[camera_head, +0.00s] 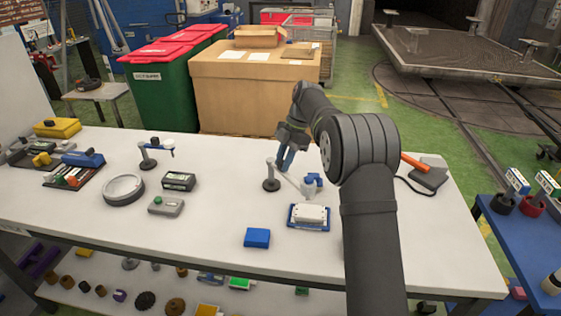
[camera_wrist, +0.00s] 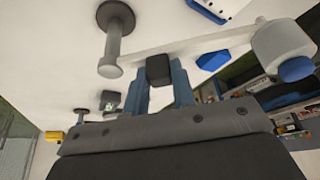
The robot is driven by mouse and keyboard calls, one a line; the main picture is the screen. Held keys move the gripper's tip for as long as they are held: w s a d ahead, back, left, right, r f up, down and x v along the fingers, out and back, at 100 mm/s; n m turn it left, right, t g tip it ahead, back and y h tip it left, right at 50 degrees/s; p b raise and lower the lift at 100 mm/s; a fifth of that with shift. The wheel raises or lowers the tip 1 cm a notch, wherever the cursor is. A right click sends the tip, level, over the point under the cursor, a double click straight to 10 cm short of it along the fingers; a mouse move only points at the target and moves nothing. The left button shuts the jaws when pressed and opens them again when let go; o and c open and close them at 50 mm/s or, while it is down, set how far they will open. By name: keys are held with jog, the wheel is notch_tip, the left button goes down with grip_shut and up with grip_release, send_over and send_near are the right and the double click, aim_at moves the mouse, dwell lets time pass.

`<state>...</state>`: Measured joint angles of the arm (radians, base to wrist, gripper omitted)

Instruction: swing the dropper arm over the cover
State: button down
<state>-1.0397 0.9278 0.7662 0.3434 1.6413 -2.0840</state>
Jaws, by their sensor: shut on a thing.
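The dropper arm (camera_head: 288,178) is a thin pale bar reaching from a grey post (camera_head: 270,180) to a white dropper with a blue cap (camera_head: 312,181). My gripper (camera_head: 285,160) is shut on a dark block (camera_wrist: 158,70) on the bar, which shows in the wrist view (camera_wrist: 195,42). The white cover (camera_head: 309,214) lies on a blue-edged base in front of the dropper; its likely corner shows at the top of the wrist view (camera_wrist: 212,8). The dropper (camera_wrist: 284,45) appears beside the cover, not squarely above it. My fingers partly hide the bar in the head view.
A blue block (camera_head: 257,238) lies left of and in front of the cover. A grey box with a green button (camera_head: 166,206), a dark box (camera_head: 179,181), a round dish (camera_head: 123,189) and a second small stand (camera_head: 148,157) are farther left. My forearm spans the table's right side.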

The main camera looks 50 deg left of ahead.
jog(key=shift+w+n, duration=0.3)
jog(key=shift+n, duration=0.2)
jog(key=c, duration=1.2)
grip_release()
jog(key=shift+r, duration=0.1)
jog(key=v, duration=0.7)
jog(key=shift+r, duration=0.2)
jog(key=x, duration=0.7)
jog(key=shift+s+f, duration=0.1)
jog(key=shift+f, duration=0.3)
jog(key=shift+s+m, duration=0.1)
jog(key=shift+m, duration=0.2)
jog(key=shift+r, duration=0.1)
